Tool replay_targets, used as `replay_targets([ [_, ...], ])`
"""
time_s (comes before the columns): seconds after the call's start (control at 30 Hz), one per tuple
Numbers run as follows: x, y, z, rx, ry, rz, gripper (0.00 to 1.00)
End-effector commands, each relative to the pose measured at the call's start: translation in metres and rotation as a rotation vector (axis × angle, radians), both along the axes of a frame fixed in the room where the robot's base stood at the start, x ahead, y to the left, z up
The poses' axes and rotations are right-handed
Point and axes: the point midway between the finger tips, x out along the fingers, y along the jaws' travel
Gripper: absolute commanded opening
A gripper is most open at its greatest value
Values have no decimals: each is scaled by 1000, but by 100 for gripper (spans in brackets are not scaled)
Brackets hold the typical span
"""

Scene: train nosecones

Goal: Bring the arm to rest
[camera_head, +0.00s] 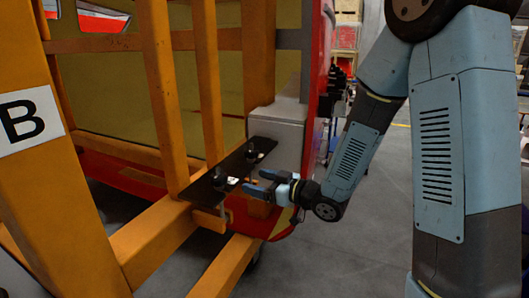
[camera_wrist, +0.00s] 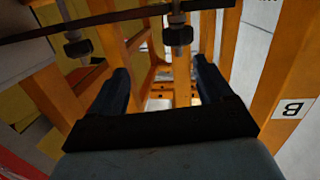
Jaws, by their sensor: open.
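My gripper (camera_head: 262,184) is at the end of my blue-grey arm, which reaches down from the upper right in the head view. Its two fingers point left, close to a dark flat bar (camera_head: 225,175) on the orange frame. In the wrist view my gripper (camera_wrist: 168,82) shows two dark fingers spread apart with nothing between them. The bar (camera_wrist: 110,20) crosses the top of that view. Two dark bolt-like fittings, one at left (camera_wrist: 77,45) and one near the middle (camera_wrist: 178,36), hang from it beyond the fingertips. I cannot tell whether the fingers touch anything.
An orange frame (camera_head: 165,90) with posts and beams stands at left, carrying a "B" sign (camera_head: 28,120). A red and yellow nosecone body (camera_head: 110,95) sits inside it. A grey block (camera_head: 277,130) is behind the bar. Grey floor (camera_head: 345,240) is open below my arm.

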Motion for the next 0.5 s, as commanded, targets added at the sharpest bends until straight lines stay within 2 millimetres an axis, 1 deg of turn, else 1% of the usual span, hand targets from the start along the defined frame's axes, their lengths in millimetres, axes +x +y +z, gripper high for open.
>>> replay_targets([
  [0.03,6,-8,7,-41,-10,-38,80],
  [0.1,16,-22,13,-110,-9,-106,80],
  [0.23,29,-52,26,-227,7,-238,80],
  [0.37,36,-87,42,-324,41,-372,80],
  [0.5,34,-126,61,-408,96,-512,80],
])
